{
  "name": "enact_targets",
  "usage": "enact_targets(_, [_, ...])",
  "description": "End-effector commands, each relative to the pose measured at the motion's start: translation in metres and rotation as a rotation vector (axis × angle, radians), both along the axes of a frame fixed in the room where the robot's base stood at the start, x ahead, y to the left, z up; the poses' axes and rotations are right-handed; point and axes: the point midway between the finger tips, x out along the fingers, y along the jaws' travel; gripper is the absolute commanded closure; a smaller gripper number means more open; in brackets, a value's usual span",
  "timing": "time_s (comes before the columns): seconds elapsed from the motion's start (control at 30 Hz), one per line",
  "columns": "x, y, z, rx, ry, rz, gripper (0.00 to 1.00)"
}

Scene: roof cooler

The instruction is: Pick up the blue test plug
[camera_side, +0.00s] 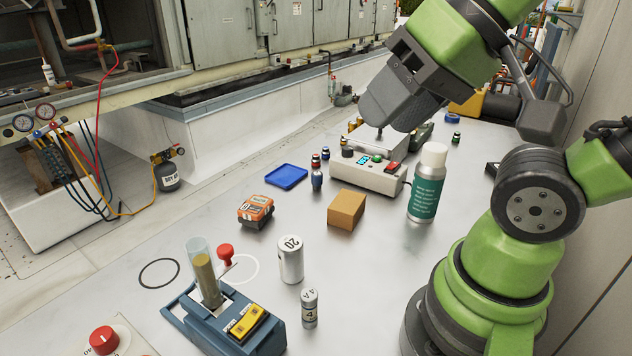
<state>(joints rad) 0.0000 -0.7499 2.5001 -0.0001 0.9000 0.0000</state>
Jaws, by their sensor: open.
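The blue test plug (317,180) is a small, dark blue upright piece with a narrower top. It stands on the grey work surface, just left of a light grey control box (368,176). My gripper (384,122) is up and to the right of the plug, over the back of the control box, and apart from the plug. The jaws are open and seem empty, though the grey gripper body hides most of the fingers. A small dark post (379,134) shows just under the gripper.
A tan block (346,209) stands in front of the control box, with a green-labelled bottle (427,184) to its right. A blue tray (286,176) and an orange device (256,211) lie to the left. White cylinders (290,260) and a blue stand (238,330) are nearer the camera.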

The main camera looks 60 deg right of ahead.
Motion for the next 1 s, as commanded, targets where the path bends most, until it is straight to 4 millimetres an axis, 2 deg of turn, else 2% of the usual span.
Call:
enact_targets(0.13, [0.0, 0.0, 0.0, 0.0, 0.0, 0.0, 0.57])
enact_targets(0.23, [0.0, 0.0, 0.0, 0.0, 0.0, 0.0, 0.39])
enact_targets(0.57, [0.006, -0.002, 0.002, -0.007, 0.004, -0.006, 0.39])
enact_targets(0.67, [0.024, -0.009, 0.005, -0.028, 0.02, -0.024, 0.39])
enact_targets(0.77, [0.056, -0.023, 0.008, -0.061, 0.045, -0.055, 0.39])
enact_targets(0.87, [0.095, -0.044, 0.004, -0.102, 0.071, -0.084, 0.39])
enact_targets(1.0, [0.145, -0.081, -0.015, -0.156, 0.112, -0.12, 0.39])
